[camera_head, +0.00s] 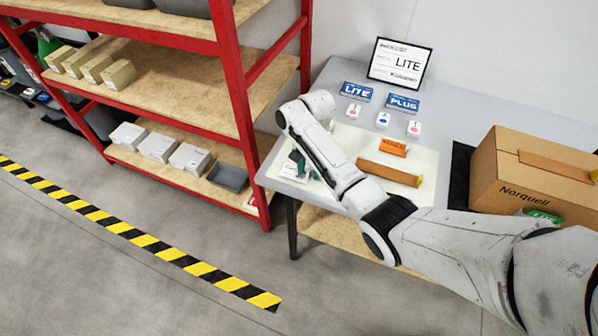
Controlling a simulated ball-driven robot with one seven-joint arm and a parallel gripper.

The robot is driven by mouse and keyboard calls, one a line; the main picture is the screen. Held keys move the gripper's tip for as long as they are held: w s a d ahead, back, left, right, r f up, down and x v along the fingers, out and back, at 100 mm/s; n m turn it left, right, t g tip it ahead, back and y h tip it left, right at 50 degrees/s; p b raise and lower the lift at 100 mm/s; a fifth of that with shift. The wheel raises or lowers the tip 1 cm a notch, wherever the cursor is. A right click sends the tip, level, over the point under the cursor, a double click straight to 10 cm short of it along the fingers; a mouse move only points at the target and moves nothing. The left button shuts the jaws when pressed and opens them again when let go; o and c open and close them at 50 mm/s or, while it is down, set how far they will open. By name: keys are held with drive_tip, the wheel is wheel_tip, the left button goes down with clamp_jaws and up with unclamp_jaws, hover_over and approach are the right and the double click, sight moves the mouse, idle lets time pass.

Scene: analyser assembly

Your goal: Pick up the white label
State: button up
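Three small white pieces lie in a slanting row on the grey table: one with a red mark (353,111), one with a blue mark (382,120) and one with a pink-red mark (414,128). I cannot tell which of them, if any, is the white label. My white arm reaches across the table from the lower right and bends near the table's left end. Small dark and teal shapes show beside the forearm, too small to identify.
The table (475,125) holds blue LITE (356,92) and PLUS (403,103) cards, a LITE sign (400,62), an orange box (393,147) and a brown-orange bar (390,173) on a pale mat. A Norquell carton (535,180) stands right. A red-framed shelf (236,85) is left.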

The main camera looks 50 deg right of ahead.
clamp_jaws()
idle(0.3)
drive_tip(key=shift+r, duration=0.1)
